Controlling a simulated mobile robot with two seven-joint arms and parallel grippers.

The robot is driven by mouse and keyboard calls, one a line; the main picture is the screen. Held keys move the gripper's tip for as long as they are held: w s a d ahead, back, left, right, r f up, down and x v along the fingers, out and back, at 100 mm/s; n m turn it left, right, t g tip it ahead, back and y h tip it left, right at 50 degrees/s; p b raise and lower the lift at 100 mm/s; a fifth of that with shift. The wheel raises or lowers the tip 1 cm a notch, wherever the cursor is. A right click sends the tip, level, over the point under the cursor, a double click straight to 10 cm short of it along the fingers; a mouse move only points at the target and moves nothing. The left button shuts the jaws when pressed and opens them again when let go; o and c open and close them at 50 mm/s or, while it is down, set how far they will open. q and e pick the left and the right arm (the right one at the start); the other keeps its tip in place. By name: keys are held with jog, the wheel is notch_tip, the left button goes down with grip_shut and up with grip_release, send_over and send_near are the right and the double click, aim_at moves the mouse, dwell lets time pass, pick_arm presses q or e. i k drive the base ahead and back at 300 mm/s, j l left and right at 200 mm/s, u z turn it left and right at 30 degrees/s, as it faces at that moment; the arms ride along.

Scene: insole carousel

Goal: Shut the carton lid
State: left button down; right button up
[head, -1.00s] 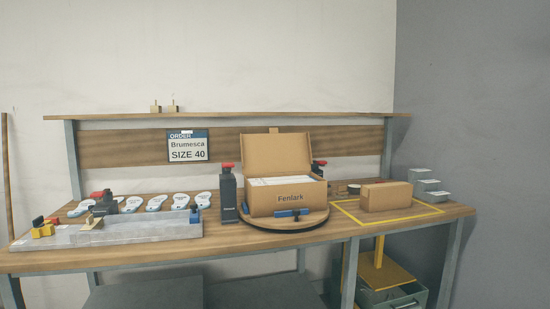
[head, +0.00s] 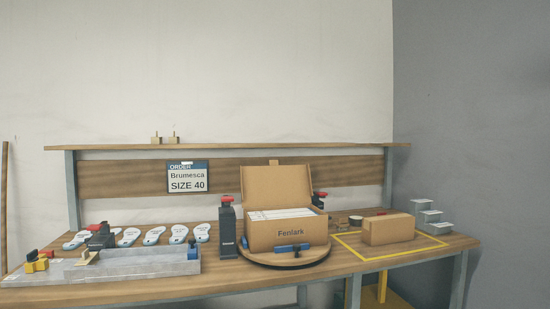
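The open carton (head: 287,233), brown and marked "Fenlark", stands on a round wooden turntable (head: 318,254) on the bench. Its lid (head: 277,187) is raised at the back, leaning slightly backward, with a small tab on its top edge. White contents (head: 280,213) show inside the carton. A blue piece (head: 291,248) sits at the carton's front on the turntable. Neither of my grippers is in the head view.
Black posts with red tops stand left (head: 228,230) and behind right of the carton. A closed brown box (head: 388,229) lies in a yellow-outlined area. Insoles (head: 153,235) and a grey fixture (head: 130,264) are at left. A shelf (head: 230,146) runs behind.

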aim_at(273, 184)
jog(key=i+z, duration=0.3)
jog(key=i, duration=0.95)
